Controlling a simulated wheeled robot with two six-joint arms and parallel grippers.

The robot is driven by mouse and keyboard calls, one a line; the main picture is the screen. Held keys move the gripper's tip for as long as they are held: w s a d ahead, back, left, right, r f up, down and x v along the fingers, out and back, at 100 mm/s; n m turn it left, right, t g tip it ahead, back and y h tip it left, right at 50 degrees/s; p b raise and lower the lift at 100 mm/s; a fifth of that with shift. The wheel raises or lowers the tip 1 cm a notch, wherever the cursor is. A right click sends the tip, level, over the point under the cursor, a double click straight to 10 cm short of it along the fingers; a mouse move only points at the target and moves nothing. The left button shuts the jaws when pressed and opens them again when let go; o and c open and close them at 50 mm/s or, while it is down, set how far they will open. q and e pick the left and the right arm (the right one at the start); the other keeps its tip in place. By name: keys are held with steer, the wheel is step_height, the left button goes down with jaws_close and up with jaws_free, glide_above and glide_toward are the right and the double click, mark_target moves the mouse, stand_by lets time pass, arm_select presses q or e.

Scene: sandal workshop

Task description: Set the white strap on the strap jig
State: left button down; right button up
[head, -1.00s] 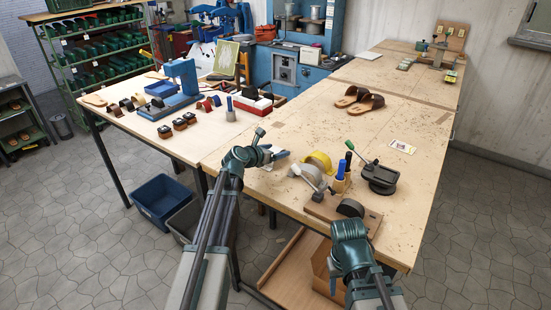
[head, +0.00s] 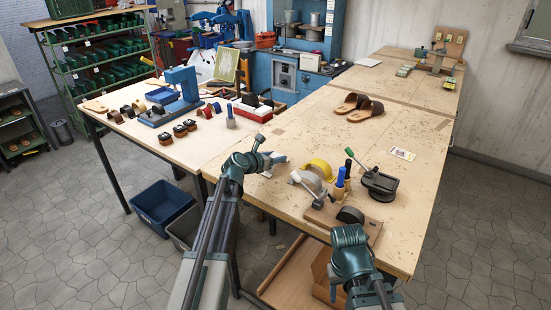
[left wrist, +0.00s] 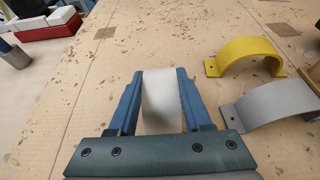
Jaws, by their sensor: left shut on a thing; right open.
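The white strap (left wrist: 159,100) lies between the two blue fingers of my left gripper (left wrist: 160,75), which is shut on it. In the head view my left gripper (head: 278,160) is over the near table, left of the arched forms; the strap is hard to make out there. A wooden board with a dark rounded block (head: 350,214) and a pale-handled lever, apparently the strap jig, lies at the near table edge, right of my left gripper. My right gripper (head: 334,291) is open and empty in front of that edge, its fingers partly hidden.
A yellow arch (head: 320,166) and a grey arch (left wrist: 270,101) stand right of my left gripper. A blue-handled tool holder (head: 340,187) and a dark green-levered device (head: 380,184) stand beyond the board. Sandals (head: 358,107) lie farther back.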

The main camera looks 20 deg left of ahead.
mark_target(275, 156)
arm_select(q)
steer(key=shift+r+p, duration=0.35)
steer(key=shift+r, duration=0.2)
step_height(275, 156, up, 3)
steer(key=p, duration=0.2)
steer(key=shift+s+f+p, duration=0.1)
steer(key=shift+p, duration=0.25)
steer(key=s, duration=1.4)
steer(key=shift+s+a+r+p, duration=0.15)
steer(key=shift+s+r+p, duration=0.15)
steer(key=shift+s, duration=0.6)
steer(key=shift+s+a, duration=0.1)
steer(key=shift+s, duration=0.05)
